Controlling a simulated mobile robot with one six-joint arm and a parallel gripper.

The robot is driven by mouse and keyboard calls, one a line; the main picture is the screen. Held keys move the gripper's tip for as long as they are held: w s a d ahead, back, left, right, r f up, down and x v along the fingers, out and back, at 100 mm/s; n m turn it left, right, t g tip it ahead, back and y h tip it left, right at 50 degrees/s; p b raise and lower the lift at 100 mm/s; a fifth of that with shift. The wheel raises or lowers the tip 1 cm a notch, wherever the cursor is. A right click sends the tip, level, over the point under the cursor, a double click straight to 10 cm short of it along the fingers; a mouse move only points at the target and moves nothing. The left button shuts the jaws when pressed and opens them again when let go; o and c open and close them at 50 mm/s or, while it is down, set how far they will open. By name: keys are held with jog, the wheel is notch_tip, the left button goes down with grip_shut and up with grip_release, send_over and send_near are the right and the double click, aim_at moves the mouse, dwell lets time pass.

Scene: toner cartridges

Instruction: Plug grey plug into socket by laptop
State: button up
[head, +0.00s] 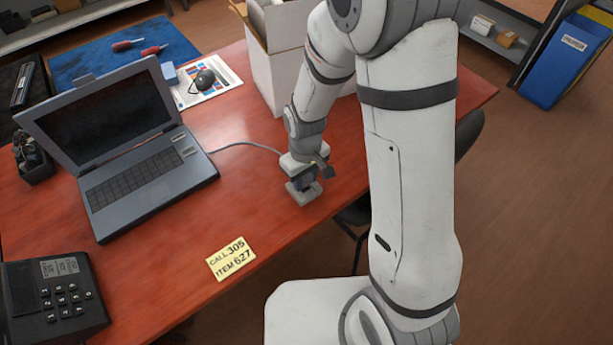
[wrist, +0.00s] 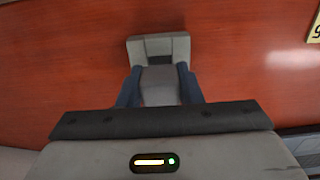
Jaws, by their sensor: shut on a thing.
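My gripper (head: 304,183) is low over the table's right part, right of the open laptop (head: 130,135). In the wrist view its two blue fingers (wrist: 160,88) are shut on the grey plug (wrist: 159,78), one finger on each side. A light grey socket block (wrist: 135,47) lies just beyond the fingers, in line with the plug; the block also shows under my gripper in the head view (head: 306,196). The plug's front end overlaps the block in the picture. I cannot tell whether it is inside or only above or against it. A grey cable (head: 245,146) runs from the laptop toward my gripper.
A yellow note (head: 231,258) lies near the red table's (head: 180,260) front edge, with a black phone (head: 50,300) at lower left. A white box (head: 275,75) stands behind my gripper. A mouse (head: 203,80) sits on a paper behind the laptop. The table between laptop and note is clear.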

jog(key=shift+f+b, duration=0.7)
dwell(1.0)
